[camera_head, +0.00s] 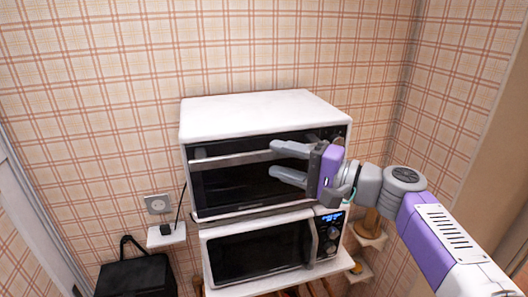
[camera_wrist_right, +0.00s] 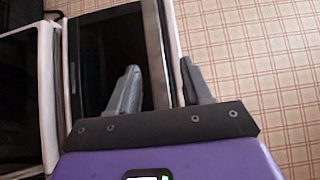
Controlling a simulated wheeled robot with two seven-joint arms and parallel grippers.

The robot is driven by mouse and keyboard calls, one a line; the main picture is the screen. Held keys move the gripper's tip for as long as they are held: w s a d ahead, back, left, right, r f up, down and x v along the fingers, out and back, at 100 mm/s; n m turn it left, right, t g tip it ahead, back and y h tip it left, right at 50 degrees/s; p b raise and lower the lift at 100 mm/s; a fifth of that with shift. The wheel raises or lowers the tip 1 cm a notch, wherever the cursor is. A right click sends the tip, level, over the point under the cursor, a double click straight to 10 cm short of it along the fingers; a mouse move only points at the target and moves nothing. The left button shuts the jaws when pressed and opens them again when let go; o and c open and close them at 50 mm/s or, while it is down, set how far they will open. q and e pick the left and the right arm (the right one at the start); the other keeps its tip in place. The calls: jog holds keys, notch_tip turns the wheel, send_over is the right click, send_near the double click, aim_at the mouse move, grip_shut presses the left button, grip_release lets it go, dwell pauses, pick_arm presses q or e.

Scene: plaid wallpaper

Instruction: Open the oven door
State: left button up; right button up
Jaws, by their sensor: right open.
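The oven (camera_head: 260,110) is a white box with a dark glass door (camera_head: 230,188), and the door looks closed. A pale bar handle (camera_head: 228,158) runs along the top of the door; in the right wrist view the bar (camera_wrist_right: 154,40) shows between the fingers. My right gripper (camera_head: 272,159) is in front of the right part of the door, fingers apart above and below the handle's level. It is open, with a finger on either side of the bar in the right wrist view (camera_wrist_right: 160,76); contact cannot be told. The gripper hides the handle's right end. My left gripper is not in view.
A microwave (camera_head: 258,250) with a lit display (camera_head: 332,217) stands right below the oven on a white shelf (camera_head: 285,284). A black bag (camera_head: 138,278) and a small shelf (camera_head: 166,236) are at left. Small shelves (camera_head: 368,238) are at right, near the corner.

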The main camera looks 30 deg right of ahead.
aim_at(267, 157)
jog(key=x, duration=0.4)
jog(key=shift+w+d+f, duration=0.1)
jog(key=shift+w+f, duration=0.1)
jog(key=shift+w, duration=0.35)
jog(key=shift+s, duration=0.2)
jog(key=shift+w, duration=0.2)
jog(key=shift+c, duration=0.8)
grip_shut()
